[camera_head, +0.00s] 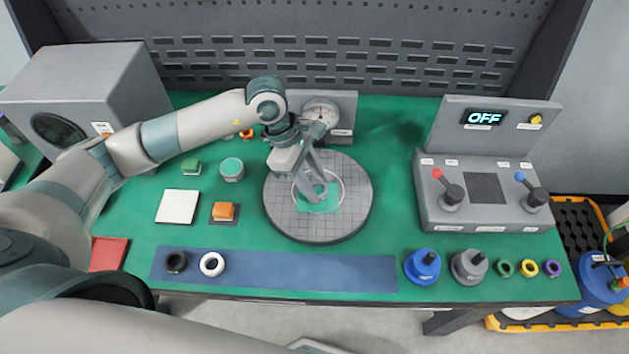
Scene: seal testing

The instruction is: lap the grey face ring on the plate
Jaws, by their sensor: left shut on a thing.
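The round grey lapping plate (345,217), marked with a grid, lies at the middle of the green bench. A teal-green wet-looking patch (322,205) is on its face. My left gripper (317,190) reaches down over the middle of the plate, its fingers shut on a small ring, seemingly the grey face ring (319,188). The fingers hide much of the ring; it appears at the plate's face, but I cannot tell whether it touches. A thin pale circle on the plate surrounds the fingertips. My right gripper is not in view.
A dial gauge (322,113) stands behind the plate. A blue strip (300,271) in front holds a black ring (176,262) and a white ring (212,264). A control box (484,217) reading OFF stands right. Left are a white pad (178,206) and an orange block (223,210).

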